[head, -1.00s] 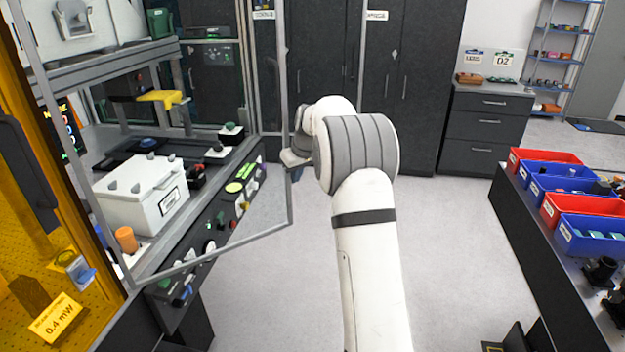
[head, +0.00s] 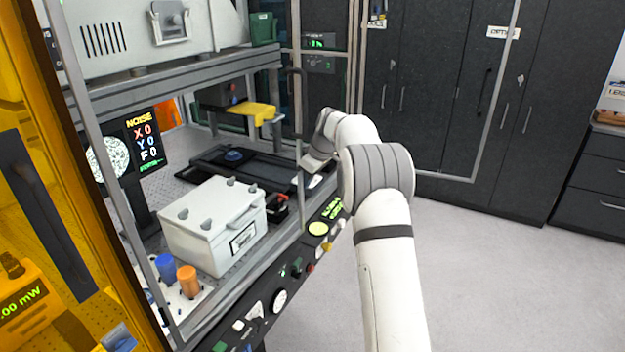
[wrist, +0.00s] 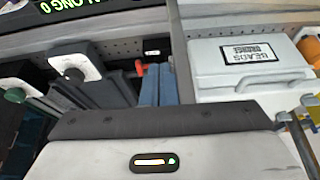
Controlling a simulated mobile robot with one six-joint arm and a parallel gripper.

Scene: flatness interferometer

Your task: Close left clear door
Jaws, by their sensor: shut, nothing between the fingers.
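The left clear door (head: 301,205) is a see-through pane in a thin grey frame, hinged at the left post. In the head view it stands across the front of the bench, its free edge upright near the picture's middle. Whether it is fully closed cannot be told. A dark handle (head: 298,100) shows high on that edge. My gripper (head: 310,166) is beside the free edge, below the handle; contact cannot be made out. In the wrist view my gripper's blue-grey fingers (wrist: 157,85) are together with nothing between them.
Behind the pane are a white lidded box (head: 212,225), orange (head: 188,281) and blue (head: 165,267) cylinders and a yellow bracket (head: 255,113). A control panel (head: 295,275) runs along the front. The right clear door (head: 474,150) stands open before dark cabinets. Floor at right is clear.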

